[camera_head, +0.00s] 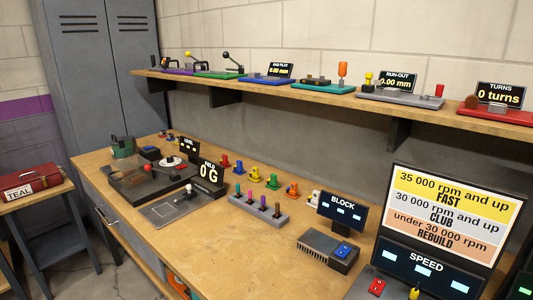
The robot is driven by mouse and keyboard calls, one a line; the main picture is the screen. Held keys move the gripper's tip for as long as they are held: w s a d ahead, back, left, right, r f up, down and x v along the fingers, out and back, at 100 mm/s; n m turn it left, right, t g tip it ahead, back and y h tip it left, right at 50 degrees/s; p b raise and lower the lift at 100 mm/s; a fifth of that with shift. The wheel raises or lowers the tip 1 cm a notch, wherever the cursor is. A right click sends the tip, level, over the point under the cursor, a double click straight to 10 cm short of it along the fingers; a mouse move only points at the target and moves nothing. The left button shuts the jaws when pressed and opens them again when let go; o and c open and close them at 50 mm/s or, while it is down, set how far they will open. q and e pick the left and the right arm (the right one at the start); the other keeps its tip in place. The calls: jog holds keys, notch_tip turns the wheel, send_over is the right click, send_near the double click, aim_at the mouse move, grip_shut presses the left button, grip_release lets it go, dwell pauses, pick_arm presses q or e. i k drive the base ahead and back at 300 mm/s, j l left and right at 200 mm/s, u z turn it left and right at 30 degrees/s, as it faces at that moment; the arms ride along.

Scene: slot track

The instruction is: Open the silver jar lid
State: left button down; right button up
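I cannot make out a silver jar or a silver lid anywhere in the head view. Neither of my grippers is in view. A small pale disc (173,161) lies on a dark flat device on the workbench, but I cannot tell it to be a jar lid.
A red toolbox (30,181) stands left. The bench's front middle is clear.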

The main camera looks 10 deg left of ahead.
aim_at(114, 141)
jog(key=i+j+z, duration=0.2)
jog(key=j, duration=0.25)
jog(key=i+j+z, duration=0.1)
jog(key=j+z, duration=0.15)
jog(key=j, duration=0.25)
jog(key=i+j+z, duration=0.2)
jog(key=j, duration=0.3)
jog(key=k, duration=0.1)
